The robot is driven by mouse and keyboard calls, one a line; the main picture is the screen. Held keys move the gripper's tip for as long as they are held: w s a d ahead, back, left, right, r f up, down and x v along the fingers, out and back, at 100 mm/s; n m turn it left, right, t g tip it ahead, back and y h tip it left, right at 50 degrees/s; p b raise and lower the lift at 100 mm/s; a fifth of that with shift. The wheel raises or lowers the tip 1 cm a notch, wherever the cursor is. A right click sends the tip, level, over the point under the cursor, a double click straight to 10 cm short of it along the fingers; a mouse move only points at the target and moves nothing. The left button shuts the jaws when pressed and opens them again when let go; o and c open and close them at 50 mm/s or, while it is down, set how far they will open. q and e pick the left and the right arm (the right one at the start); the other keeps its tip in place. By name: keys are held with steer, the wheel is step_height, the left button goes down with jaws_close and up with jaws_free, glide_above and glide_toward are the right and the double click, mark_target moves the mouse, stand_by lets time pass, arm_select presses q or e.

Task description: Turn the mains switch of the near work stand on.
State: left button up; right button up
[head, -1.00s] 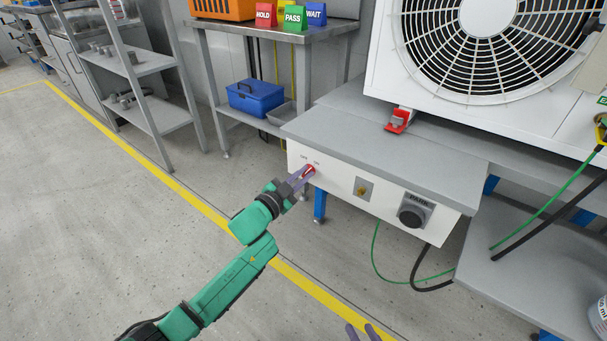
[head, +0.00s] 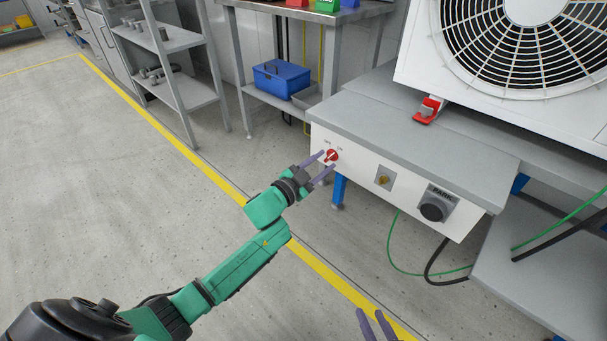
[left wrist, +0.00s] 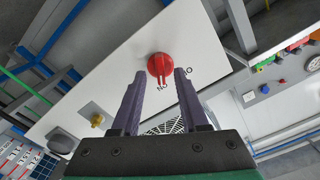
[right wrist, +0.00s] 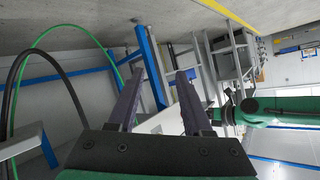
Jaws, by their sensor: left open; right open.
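The mains switch is a red round knob (head: 332,156) at the left end of the white front panel (head: 358,168) of the near stand. It also shows in the left wrist view (left wrist: 160,66), where its grip appears to point toward the ON label; the small print is hard to read. My left gripper (head: 328,163) is open at the knob, its fingers to either side in the head view. In the left wrist view the knob lies just beyond the fingertips (left wrist: 158,78), apparently clear of them. My right gripper (head: 376,318) is open and empty at the bottom edge.
Right of the knob are a brass-coloured fitting (head: 383,178) and a black rotary knob (head: 434,208) marked PARK. A white fan unit (head: 440,75) stands on top beside a red clamp (head: 428,110). Green and black cables hang below. The floor at left is clear.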

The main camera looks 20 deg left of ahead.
arm_select(q)
steer(key=p+v, duration=0.3)
steer(key=v, duration=1)
arm_select(e)
steer(key=d+r+n+g+h, duration=0.1)
steer(key=d+r+g, duration=0.1)
steer(key=d+r, duration=0.1)
steer(key=shift+w+r+g, duration=0.1)
steer(key=shift+w+g, duration=0.05)
steer(key=shift+g, duration=0.25)
arm_select(q)
steer(key=shift+d, duration=0.1)
